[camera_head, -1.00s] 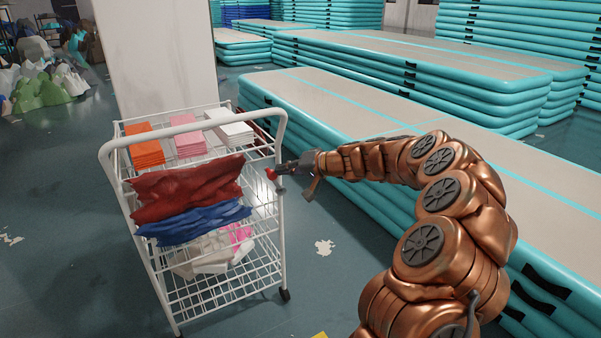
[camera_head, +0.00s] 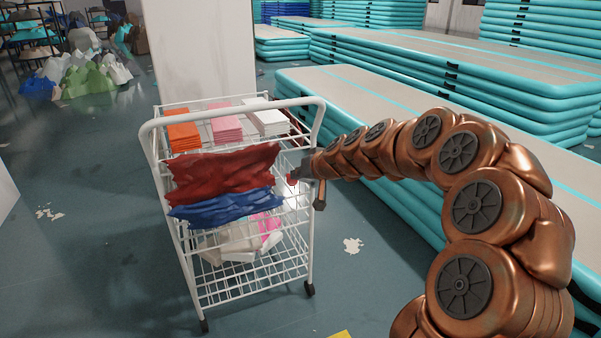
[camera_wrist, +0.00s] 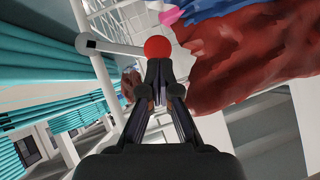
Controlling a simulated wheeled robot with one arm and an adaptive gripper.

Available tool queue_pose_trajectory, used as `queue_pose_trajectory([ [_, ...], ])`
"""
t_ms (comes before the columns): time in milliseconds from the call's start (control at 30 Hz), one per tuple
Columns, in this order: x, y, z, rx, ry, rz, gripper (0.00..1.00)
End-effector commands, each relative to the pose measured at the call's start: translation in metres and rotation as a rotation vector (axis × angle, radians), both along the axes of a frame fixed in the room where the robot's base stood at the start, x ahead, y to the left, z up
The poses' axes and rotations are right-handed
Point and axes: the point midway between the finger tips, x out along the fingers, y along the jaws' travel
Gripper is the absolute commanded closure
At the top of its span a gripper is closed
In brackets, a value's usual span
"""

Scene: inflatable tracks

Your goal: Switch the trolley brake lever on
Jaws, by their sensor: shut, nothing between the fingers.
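The white wire trolley (camera_head: 318,120) stands left of my arm, with its push handle toward me. The brake lever is a thin light rod with a red ball knob (camera_wrist: 158,49) and a pivot on a trolley post (camera_wrist: 100,65). In the wrist view the lever lies nearly level, pivot at left and knob at right. My gripper (camera_wrist: 158,72) is shut and empty, its fingertips right at the knob; I cannot tell whether they touch. In the head view my gripper (camera_head: 298,177) is at the trolley's right post, and the knob is small there.
Red cloth (camera_head: 225,172) and blue cloth (camera_head: 225,206) hang on the trolley's near side, close to the knob. Orange (camera_head: 184,134), pink (camera_head: 226,125) and white stacks (camera_head: 268,120) lie on top. Teal inflatable tracks (camera_head: 400,215) stand at right.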

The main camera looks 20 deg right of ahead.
Motion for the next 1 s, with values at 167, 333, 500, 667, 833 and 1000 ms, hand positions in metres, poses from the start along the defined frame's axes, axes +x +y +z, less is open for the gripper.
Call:
queue_pose_trajectory([
  [167, 0.000, 0.001, -0.001, -0.009, -0.001, 0.000, 1.00],
  [333, 0.000, 0.001, -0.001, -0.009, 0.000, 0.001, 1.00],
  [500, 0.000, 0.001, -0.001, -0.009, 0.000, 0.001, 1.00],
  [667, -0.001, -0.002, 0.009, -0.009, 0.000, 0.001, 1.00],
  [833, -0.002, -0.010, 0.032, -0.009, -0.002, 0.001, 1.00],
  [1000, -0.016, -0.018, 0.051, -0.009, -0.005, 0.000, 1.00],
])
